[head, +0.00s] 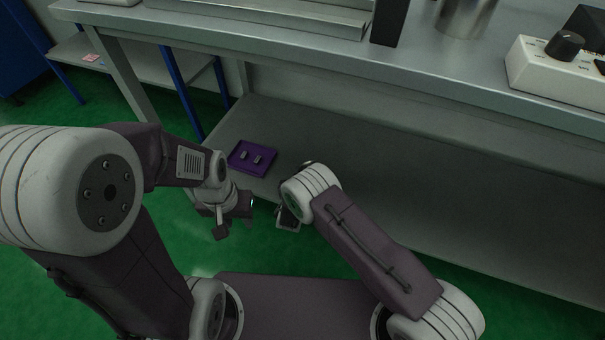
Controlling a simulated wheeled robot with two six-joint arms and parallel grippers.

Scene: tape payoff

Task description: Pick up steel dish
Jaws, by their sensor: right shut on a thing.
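My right gripper (287,208) hangs in front of the lower shelf, mostly hidden behind its own wrist. It is shut on a small squarish grey thing with a light rim (289,224), which looks like the steel dish. It is small and partly covered, so I cannot tell its full shape. My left gripper (235,227) is just to the left, with its dark fingers apart and nothing seen between them. No other steel dish can be made out.
A purple tray (240,165) with two small grey pieces lies at the lower shelf's (350,160) left end. The shelf's right is bare. On the workbench (300,45) above are a steel cylinder (465,18), a black block (390,22) and a white box with a black knob (545,75).

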